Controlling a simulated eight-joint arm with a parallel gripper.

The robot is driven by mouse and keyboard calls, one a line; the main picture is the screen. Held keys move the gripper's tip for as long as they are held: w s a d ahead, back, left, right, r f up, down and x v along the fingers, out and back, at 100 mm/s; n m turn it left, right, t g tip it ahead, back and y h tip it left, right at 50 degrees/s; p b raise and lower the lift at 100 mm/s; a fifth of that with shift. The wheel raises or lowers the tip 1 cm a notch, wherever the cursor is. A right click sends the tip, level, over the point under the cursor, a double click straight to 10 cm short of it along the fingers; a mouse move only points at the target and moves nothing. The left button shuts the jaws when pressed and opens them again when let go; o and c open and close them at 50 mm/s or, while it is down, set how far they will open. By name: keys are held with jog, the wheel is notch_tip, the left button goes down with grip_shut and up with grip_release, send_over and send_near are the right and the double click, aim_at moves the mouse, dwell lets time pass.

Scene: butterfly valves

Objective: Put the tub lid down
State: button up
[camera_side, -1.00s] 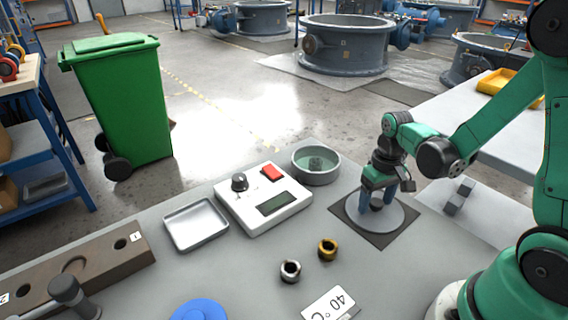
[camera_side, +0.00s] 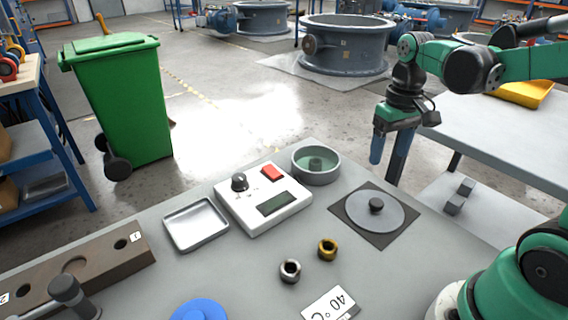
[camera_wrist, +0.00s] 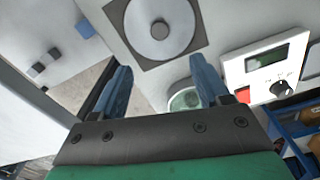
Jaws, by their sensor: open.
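The tub lid (camera_side: 361,212) is a grey disc with a dark knob in its middle. It lies flat on a dark square mat (camera_side: 411,229) at the right of the bench, and it also shows in the wrist view (camera_wrist: 178,27). The open tub (camera_side: 317,168) is a round grey container with greenish liquid and a dark piece inside; part of it shows between the fingers in the wrist view (camera_wrist: 184,99). My gripper (camera_side: 388,165) is open and empty, raised above and behind the lid, clear of it. Its blue fingers (camera_wrist: 165,80) stand wide apart.
A white control box (camera_side: 264,205) with a knob, red button and display stands left of the mat. A silver tray (camera_side: 195,223), two small rings (camera_side: 328,248), a "40 °C" card (camera_side: 330,304) and a brown block (camera_side: 85,268) share the bench. A green bin (camera_side: 122,105) stands behind.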

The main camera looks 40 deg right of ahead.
jog(key=a+r+n+t, duration=0.1)
jog(key=a+n+t, duration=0.2)
jog(key=a+t, duration=0.4)
jog(key=a, duration=0.2)
jog(key=shift+w+a, duration=0.25)
jog(key=shift+a, duration=0.05)
